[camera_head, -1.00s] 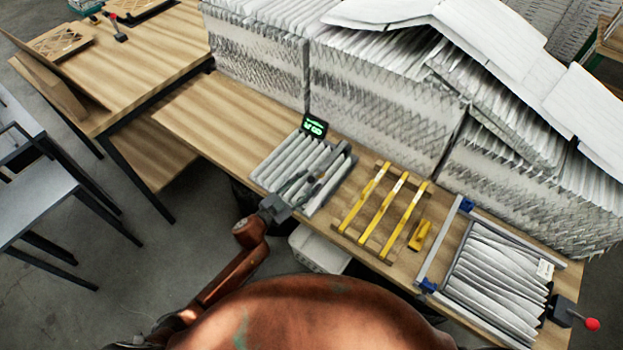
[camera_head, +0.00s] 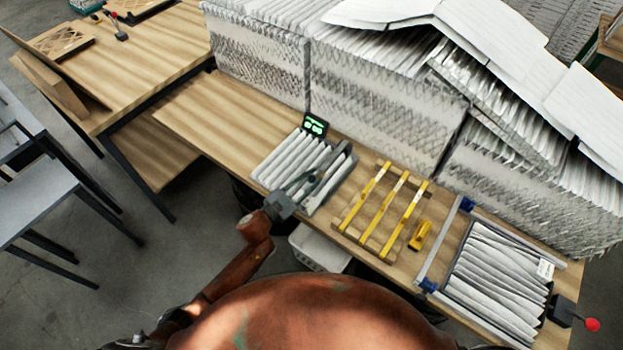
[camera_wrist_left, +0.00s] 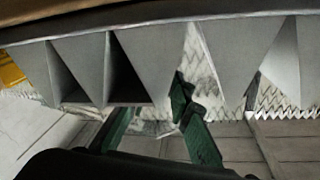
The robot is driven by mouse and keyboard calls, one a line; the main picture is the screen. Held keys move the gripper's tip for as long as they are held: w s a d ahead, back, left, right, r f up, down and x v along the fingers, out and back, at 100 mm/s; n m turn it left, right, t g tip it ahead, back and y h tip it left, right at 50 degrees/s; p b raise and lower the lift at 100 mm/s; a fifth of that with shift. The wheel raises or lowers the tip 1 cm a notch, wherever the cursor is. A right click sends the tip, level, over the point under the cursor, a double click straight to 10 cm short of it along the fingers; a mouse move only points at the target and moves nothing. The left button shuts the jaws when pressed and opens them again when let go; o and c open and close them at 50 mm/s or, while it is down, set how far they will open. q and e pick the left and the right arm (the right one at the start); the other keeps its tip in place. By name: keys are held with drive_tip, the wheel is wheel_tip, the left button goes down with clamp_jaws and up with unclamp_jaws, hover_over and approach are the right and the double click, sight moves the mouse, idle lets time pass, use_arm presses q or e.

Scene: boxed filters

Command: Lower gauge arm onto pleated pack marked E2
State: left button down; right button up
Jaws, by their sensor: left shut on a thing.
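A pleated pack (camera_head: 287,158) with white folds lies in a grey frame on the bench, below a small display with green digits (camera_head: 315,125). A grey gauge arm (camera_head: 335,163) lies across its right side; I cannot tell whether it touches the folds. My left gripper (camera_head: 303,186) is at the pack's front right, shut on what seems to be the gauge arm. In the left wrist view, the green fingers (camera_wrist_left: 183,103) are below the large grey pleat ends (camera_wrist_left: 165,60); the held part is mostly hidden. No E2 mark is readable. My right gripper is out of view.
A yellow-barred rack (camera_head: 382,210) and a small yellow block (camera_head: 420,235) lie right of the pack. Another framed pleated pack (camera_head: 495,280) with a white tag is at the far right. Tall filter stacks (camera_head: 375,100) stand behind. The bench's left end is clear.

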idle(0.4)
use_arm(q)
drive_tip(key=shift+r, duration=0.1)
drive_tip(key=shift+r+p, duration=0.25)
drive_tip(key=shift+p, duration=0.05)
drive_tip(key=r+p, duration=0.1)
drive_tip(key=r, duration=0.1)
drive_tip(key=r+p, duration=0.2)
drive_tip(key=w+r+p, duration=0.1)
drive_tip(key=r+p, duration=0.1)
drive_tip(key=shift+d+r, duration=0.2)
drive_tip(key=shift+d, duration=0.2)
drive_tip(key=shift+w+d+r+p, duration=0.15)
drive_tip(key=shift+w+r+p, duration=0.15)
drive_tip(key=shift+p, duration=0.2)
